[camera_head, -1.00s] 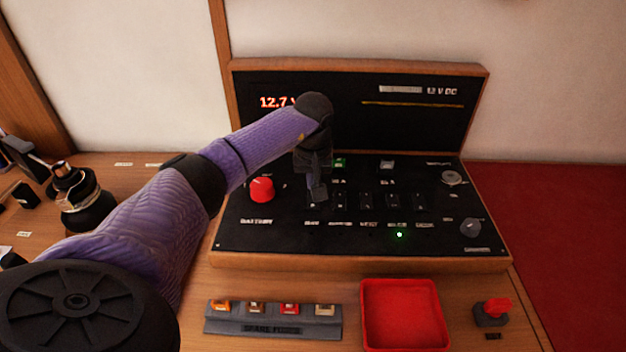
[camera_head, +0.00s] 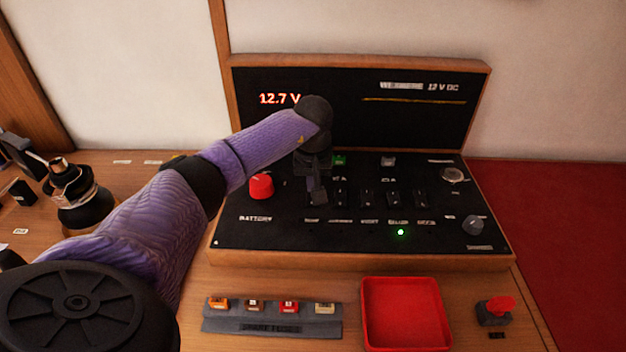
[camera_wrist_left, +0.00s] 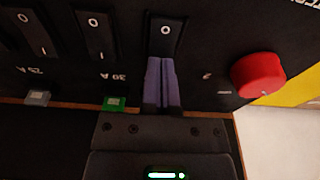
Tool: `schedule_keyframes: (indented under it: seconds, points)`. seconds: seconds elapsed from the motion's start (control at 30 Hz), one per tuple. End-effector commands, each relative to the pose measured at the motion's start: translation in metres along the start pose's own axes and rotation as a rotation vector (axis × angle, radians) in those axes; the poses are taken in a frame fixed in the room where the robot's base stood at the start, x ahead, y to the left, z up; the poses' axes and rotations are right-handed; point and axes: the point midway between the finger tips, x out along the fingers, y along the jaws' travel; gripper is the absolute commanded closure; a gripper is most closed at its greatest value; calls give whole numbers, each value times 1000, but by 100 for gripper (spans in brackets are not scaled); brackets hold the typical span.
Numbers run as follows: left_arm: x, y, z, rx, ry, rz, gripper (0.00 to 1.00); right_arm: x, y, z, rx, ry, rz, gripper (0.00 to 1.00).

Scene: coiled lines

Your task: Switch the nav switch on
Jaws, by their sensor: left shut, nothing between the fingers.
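A black panel (camera_head: 290,238) carries a row of several dark rocker switches, among them one in the middle (camera_head: 366,198). The small labels below are too blurred to tell which is the nav switch. My left gripper (camera_head: 317,192) is shut and empty, pointing down at the leftmost switch. In the left wrist view the shut fingertips (camera_wrist_left: 161,60) are at the near end of that rocker (camera_wrist_left: 165,30), whose O mark shows; I cannot tell whether they touch. The fingers hide its other end. My right gripper is not in view.
A red battery knob (camera_head: 261,186) stands left of the switches. A green light (camera_head: 400,232) glows below the row. A fuse holder (camera_head: 270,328), a red tray (camera_head: 366,318) and a red-topped part (camera_head: 497,308) lie in front. A dark coiled item (camera_head: 80,200) sits left of my arm.

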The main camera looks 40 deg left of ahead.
Motion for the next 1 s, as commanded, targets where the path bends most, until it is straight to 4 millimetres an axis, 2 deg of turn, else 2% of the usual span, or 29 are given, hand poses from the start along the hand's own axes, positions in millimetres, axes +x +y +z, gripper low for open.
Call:
schedule_keyframes:
  seconds: [0.27, 0.83, 1.0]
  points:
    - [0, 0, 0, 0, 0, 0, 100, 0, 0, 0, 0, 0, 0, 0]
    - [-64, 0, -10, -1, 1, 1, 100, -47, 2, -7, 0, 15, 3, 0]
    - [-69, 0, -10, -1, 0, 0, 100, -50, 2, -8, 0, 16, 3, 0]
